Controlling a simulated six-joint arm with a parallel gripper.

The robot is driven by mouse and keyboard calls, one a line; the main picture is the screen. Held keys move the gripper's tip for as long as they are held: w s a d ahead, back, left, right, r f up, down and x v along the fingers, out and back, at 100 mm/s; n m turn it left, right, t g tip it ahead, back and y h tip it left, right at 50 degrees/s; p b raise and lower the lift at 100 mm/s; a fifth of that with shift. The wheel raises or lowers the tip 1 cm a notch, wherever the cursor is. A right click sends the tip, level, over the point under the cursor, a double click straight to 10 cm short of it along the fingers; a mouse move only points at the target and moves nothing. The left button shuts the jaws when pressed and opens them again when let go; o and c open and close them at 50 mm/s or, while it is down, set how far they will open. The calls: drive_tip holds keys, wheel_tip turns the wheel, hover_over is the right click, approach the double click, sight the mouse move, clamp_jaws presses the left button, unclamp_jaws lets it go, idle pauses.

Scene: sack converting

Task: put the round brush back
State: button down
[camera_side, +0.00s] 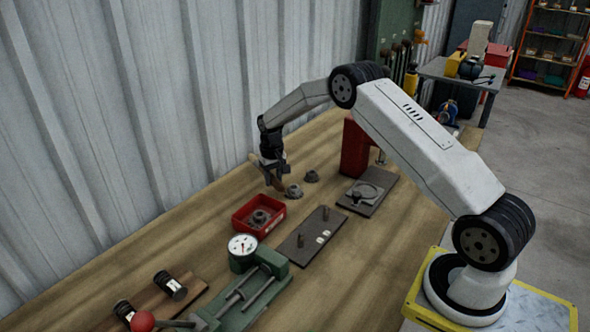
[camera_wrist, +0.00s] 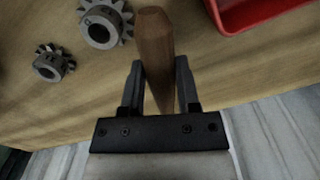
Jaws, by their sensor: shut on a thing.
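My gripper (camera_side: 271,172) is low over the far side of the bench, near the corrugated wall. In the wrist view, my gripper (camera_wrist: 160,66) is shut on a brown tapered wooden handle, which I take to be the round brush (camera_wrist: 154,35). It points away from the palm between the two fingers. In the side view only a small brown part of the brush (camera_side: 279,185) shows below the jaws. I see no bristles in either view. I cannot tell whether the brush touches the bench.
Two grey gears (camera_side: 294,191) (camera_side: 311,176) lie close beside my gripper. A red tray (camera_side: 240,228) holding a gear is nearby. A dark plate with pegs (camera_side: 296,252), a green fixture (camera_side: 243,315) with a dial gauge (camera_side: 242,245), and a red stand (camera_side: 354,150) occupy the bench.

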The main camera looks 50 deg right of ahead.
sight(273, 194)
drive_tip(key=shift+w+f, duration=0.25)
drive_tip(key=shift+f, duration=1.55)
drive_tip(key=shift+f, duration=0.1)
drive_tip(key=shift+c, duration=1.6)
unclamp_jaws()
wheel_tip(273, 194, up, 12)
drive_tip(key=shift+w+d+r, duration=0.1)
drive_tip(key=shift+r, duration=0.05)
